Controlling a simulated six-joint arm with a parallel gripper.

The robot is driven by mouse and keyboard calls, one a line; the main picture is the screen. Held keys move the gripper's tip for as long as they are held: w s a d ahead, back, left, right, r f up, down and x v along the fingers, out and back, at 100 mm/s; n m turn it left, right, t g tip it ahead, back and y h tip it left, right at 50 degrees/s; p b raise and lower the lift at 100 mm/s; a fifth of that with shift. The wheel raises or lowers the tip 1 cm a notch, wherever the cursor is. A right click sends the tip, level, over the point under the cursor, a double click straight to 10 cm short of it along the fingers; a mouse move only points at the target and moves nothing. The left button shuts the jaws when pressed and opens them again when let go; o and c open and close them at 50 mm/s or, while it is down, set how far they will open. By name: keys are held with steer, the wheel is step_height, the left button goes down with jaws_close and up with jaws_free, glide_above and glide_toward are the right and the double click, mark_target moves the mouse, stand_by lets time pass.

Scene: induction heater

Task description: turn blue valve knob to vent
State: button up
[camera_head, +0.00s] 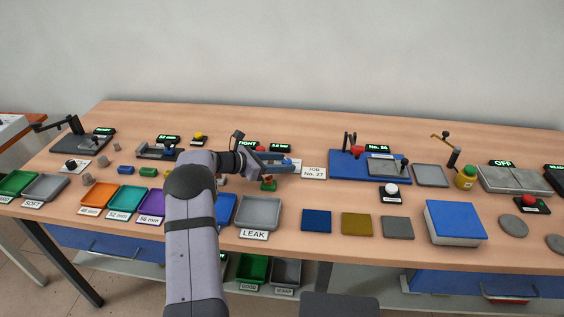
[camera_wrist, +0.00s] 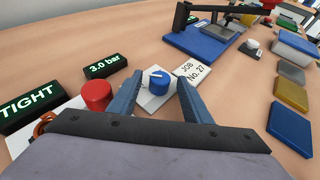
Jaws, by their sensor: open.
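The blue valve knob (camera_wrist: 159,82) shows in the wrist view on a light plate (camera_wrist: 150,101), with a white pointer mark on its top. My gripper (camera_wrist: 156,84) is open, with one finger on each side of the knob; I cannot tell whether either finger touches it. In the head view my gripper (camera_head: 291,164) reaches right over the middle of the table, and the knob is mostly hidden behind the fingers. The plate's lettering is too small to read.
A red knob (camera_wrist: 97,95) stands left of the fingers, near displays reading TIGHT (camera_wrist: 32,107) and 3.0 bar (camera_wrist: 107,66). A JOB No. 27 card (camera_wrist: 191,74) lies close on the right. The blue fixture board (camera_head: 345,172) is further right. A grey LEAK tray (camera_head: 258,213) is in front.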

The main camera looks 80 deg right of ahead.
steer(key=shift+s+d+f, duration=0.1)
steer(key=shift+s+d, duration=0.05)
steer(key=shift+s, duration=0.05)
steer(key=c, duration=1.1)
steer(key=shift+o, duration=0.2)
steer(key=shift+d+m, duration=0.15)
steer(key=shift+m, duration=0.15)
steer(key=shift+w+m+g+y, duration=0.1)
steer(key=shift+m+g+y, duration=0.3)
steer(key=shift+g+y, duration=0.15)
steer(key=o, duration=1.1)
steer(key=shift+c, duration=0.2)
